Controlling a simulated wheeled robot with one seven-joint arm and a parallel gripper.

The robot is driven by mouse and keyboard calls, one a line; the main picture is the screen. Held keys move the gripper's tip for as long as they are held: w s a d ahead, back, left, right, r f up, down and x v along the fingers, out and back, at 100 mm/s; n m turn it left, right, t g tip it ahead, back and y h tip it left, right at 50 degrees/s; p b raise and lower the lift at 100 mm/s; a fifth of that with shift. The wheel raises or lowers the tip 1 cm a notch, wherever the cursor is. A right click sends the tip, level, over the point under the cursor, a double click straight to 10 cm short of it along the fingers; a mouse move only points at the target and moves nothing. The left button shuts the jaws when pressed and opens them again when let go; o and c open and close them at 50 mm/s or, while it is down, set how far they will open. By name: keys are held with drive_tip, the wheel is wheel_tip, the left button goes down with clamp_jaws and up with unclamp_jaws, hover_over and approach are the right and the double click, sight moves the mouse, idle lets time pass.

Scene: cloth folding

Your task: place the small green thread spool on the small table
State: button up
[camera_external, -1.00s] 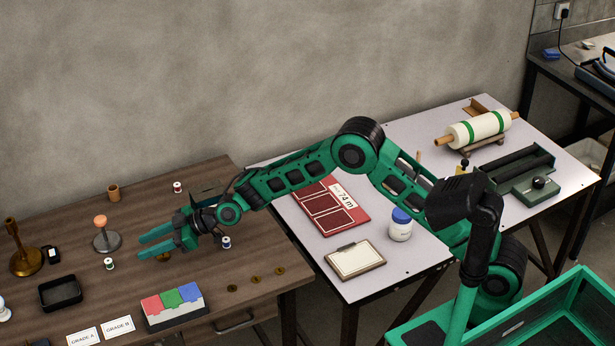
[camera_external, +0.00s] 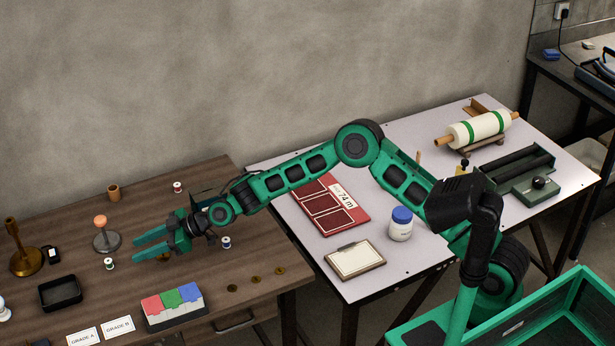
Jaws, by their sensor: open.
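A small spool with green thread and pale ends (camera_external: 109,264) stands on the brown wooden table (camera_external: 215,300), right of the black tray. My gripper (camera_external: 134,251) is open and empty above this table, its two green fingers pointing left. The fingertips are a little right of and above the spool in the picture, apart from it. A spool with red thread (camera_external: 178,187) stands toward the back, and one with dark blue thread (camera_external: 226,243) stands beside my wrist. I cannot tell which table counts as the small table.
A grey stand with an orange top (camera_external: 104,235) is close behind the spool. A black tray (camera_external: 60,292), a block with red, green and blue parts (camera_external: 174,305), and a brass holder (camera_external: 25,258) stand nearby. A white table (camera_external: 300,240) adjoins on the right.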

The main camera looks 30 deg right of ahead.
sight(116, 266)
drive_tip(key=shift+x, duration=5.1)
drive_tip(key=shift+a+r, duration=0.1)
drive_tip(key=shift+r, duration=0.05)
clamp_jaws()
